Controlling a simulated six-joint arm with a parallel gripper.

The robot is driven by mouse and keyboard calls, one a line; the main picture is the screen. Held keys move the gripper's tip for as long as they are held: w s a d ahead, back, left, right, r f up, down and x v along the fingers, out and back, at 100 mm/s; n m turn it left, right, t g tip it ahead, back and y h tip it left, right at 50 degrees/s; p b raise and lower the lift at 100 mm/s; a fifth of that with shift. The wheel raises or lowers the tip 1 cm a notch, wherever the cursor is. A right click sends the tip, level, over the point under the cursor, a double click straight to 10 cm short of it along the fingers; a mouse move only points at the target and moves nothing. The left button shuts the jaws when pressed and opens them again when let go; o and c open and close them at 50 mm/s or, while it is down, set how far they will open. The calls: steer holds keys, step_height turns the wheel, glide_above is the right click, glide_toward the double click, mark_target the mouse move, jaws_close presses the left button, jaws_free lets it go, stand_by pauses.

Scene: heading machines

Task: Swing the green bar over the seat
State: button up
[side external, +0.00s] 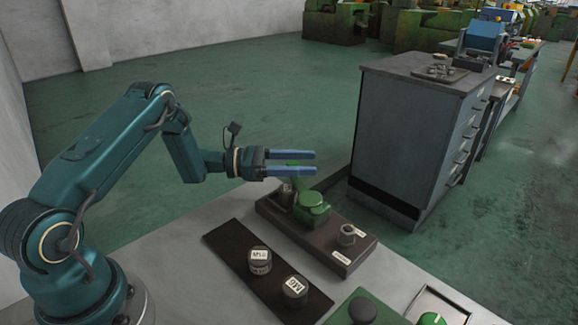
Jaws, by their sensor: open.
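The green bar (299,185) runs back from a round green pivot (312,200) on a dark brown base plate (318,247). Its far end is partly hidden by my gripper. A grey metal cylinder (286,194) stands beside the bar at the left of the plate. A grey metal piece with a hollow top (347,235) stands on the right part, close to a small white label; I cannot tell which of these is the seat. My gripper (315,163) is open, its two blue fingers pointing right, just above or beside the bar's far end. Contact cannot be told.
A dark mat (222,238) in front holds two labelled round pieces (260,261) (294,288). A green box with a black knob (362,310) and a tray (444,303) are at the front right. A grey cabinet (405,130) stands behind the bench.

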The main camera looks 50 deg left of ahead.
steer(key=shift+w+d, duration=0.4)
jaws_close()
stand_by(1.2)
